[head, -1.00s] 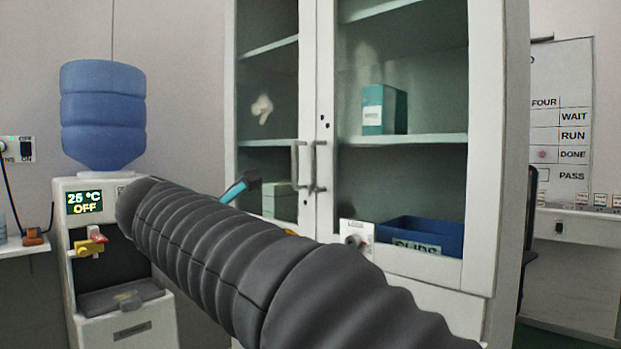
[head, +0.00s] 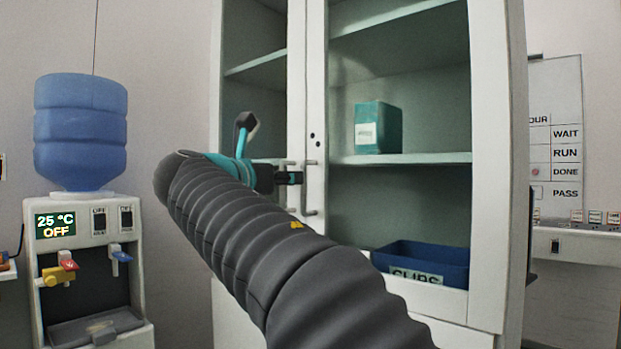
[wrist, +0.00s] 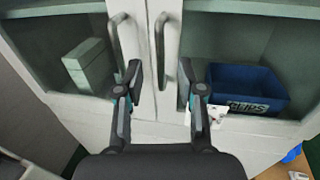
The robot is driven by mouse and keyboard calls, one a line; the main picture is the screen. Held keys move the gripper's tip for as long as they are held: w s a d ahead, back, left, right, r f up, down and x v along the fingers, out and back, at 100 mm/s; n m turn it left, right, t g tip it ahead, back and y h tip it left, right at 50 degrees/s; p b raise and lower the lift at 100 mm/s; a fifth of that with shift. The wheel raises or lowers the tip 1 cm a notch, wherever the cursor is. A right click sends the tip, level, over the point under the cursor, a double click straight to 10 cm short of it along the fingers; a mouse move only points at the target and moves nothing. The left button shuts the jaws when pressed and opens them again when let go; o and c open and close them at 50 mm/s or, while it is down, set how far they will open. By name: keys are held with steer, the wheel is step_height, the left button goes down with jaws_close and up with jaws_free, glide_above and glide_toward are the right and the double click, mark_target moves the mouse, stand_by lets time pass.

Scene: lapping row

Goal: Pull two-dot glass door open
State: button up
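The two-dot glass door is the right door of the white cabinet (head: 316,110), with two dark dots on its left stile. It is closed. Its upright bar handle (head: 310,190) also shows in the wrist view (wrist: 160,50). The left door's handle (wrist: 117,38) is just beside it. My gripper (wrist: 160,74) is open, its fingers apart on either side of the right handle's lower part in the picture. The left fingertip is close to the left handle. I cannot tell whether any finger touches. In the head view, my gripper (head: 290,178) is at the handles, partly hidden by my arm.
Behind the right door are a teal box (head: 378,128) on a shelf and a blue CLIPS bin (head: 425,262). A water dispenser (head: 85,265) stands to the left, with a wall board (head: 558,140) at right.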

glide_above(303, 208)
steer(key=shift+w, duration=0.25)
jaws_close()
